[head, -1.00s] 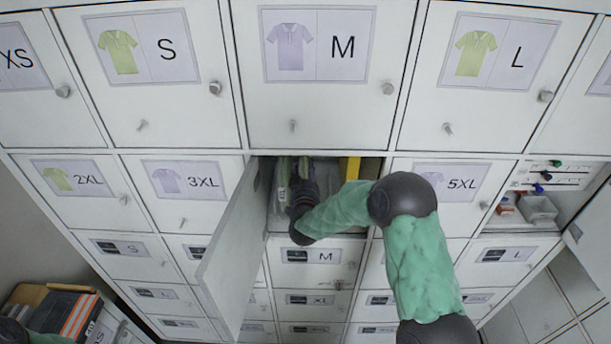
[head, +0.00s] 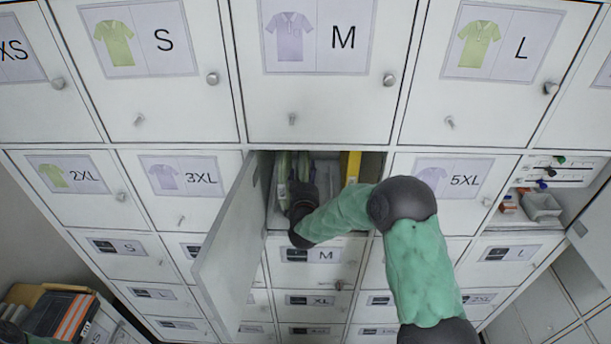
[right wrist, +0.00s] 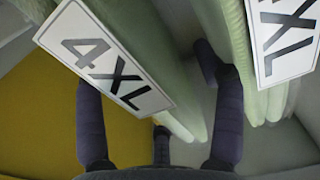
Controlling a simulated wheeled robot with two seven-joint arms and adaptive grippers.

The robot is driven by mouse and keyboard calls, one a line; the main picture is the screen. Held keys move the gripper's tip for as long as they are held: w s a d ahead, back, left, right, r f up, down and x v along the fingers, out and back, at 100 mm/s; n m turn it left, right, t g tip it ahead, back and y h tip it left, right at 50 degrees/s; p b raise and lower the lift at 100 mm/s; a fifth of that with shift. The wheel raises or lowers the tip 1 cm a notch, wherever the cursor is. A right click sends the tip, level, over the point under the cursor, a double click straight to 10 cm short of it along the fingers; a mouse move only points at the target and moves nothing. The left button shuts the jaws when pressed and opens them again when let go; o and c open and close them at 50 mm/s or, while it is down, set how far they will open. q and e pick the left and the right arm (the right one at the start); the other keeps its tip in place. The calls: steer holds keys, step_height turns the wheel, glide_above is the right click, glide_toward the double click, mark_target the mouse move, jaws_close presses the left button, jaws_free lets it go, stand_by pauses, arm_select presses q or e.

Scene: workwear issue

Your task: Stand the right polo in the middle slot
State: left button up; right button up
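The open compartment between the 3XL and 5XL doors holds pale green folded polos (head: 283,168) standing on edge at its left. In the right wrist view one polo (right wrist: 190,105) bears a 4XL label and leans at a slant; another polo (right wrist: 262,90) with a 4XL label stands to its right. My right gripper (right wrist: 160,115) is inside the compartment, fingers wide apart. One finger is left of the slanted polo, another lies between the two polos; I see gaps beside the fingers. In the head view the wrist hides much of the gripper (head: 304,185).
The compartment's door (head: 228,245) hangs open at the left. A yellow panel (head: 350,166) stands inside at the right. Closed locker doors surround the opening. A niche with a grey bin (head: 541,207) is at the right. Folded dark items (head: 50,312) lie at lower left.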

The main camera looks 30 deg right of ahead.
steer(key=shift+f, duration=0.1)
steer(key=shift+s+a, duration=0.2)
steer(key=shift+s, duration=0.05)
steer(key=v, duration=1.1)
steer(key=shift+s, duration=0.2)
steer(key=shift+a, duration=0.15)
